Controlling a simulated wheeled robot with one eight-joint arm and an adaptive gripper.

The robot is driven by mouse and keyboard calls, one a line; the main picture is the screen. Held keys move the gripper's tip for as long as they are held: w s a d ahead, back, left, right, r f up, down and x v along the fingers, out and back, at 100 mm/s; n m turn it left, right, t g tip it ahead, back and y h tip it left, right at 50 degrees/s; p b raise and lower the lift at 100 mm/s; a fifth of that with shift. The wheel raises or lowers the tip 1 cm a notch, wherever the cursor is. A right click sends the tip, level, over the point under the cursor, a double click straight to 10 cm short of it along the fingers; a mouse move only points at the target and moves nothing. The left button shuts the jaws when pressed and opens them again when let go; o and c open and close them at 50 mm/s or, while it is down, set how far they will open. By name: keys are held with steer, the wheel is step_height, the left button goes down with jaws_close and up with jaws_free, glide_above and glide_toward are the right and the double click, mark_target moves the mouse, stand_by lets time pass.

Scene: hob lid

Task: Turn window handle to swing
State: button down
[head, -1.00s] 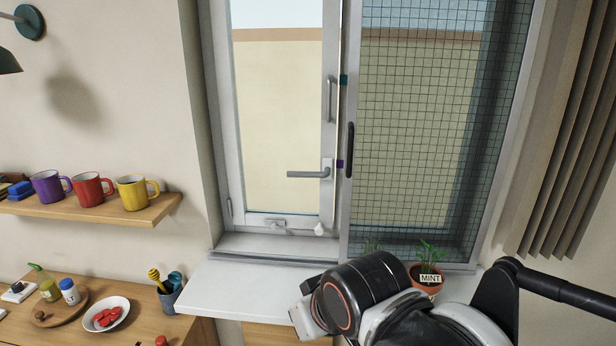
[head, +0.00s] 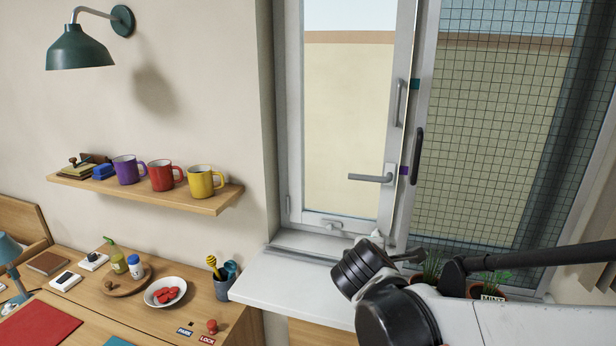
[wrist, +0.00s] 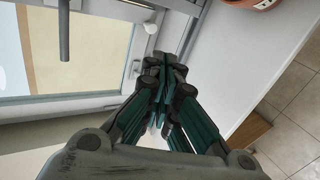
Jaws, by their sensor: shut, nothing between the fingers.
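The grey window handle (head: 370,178) lies horizontal on the right stile of the white-framed left sash (head: 397,130), its lever pointing left. The sash looks closed. In the wrist view, a grey bar that looks like this handle (wrist: 64,30) shows at the top left, apart from the fingers. My gripper (wrist: 166,72) is shut and empty, its dark green fingers together over the sill area. In the head view my arm's dark wrist is in front of the sill, below the handle, and the fingers are hidden behind it.
A mesh screen (head: 495,125) with a dark pull (head: 417,156) covers the right side. A potted mint (head: 490,285) stands on the white sill (head: 290,290), partly behind my arm. Mugs sit on a shelf (head: 150,193) at left. Air before the handle is clear.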

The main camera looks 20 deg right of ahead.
steer(key=w+f+n+t+h, duration=0.1)
steer(key=w+n+t+h, duration=0.4)
steer(key=w+n, duration=0.95)
steer(key=w+d+r+n+y+b, duration=0.1)
steer(key=w+d+r+n+b, duration=0.1)
steer(key=w+d, duration=0.4)
step_height(320, 180, up, 2)
steer(key=shift+w+d+r+n+t, duration=0.1)
steer(key=shift+w+d+n+t, duration=0.2)
steer(key=shift+n+t, duration=0.15)
steer(key=shift+w+a+r+m, duration=0.1)
steer(key=shift+r+m, duration=0.1)
steer(key=shift+m, duration=0.2)
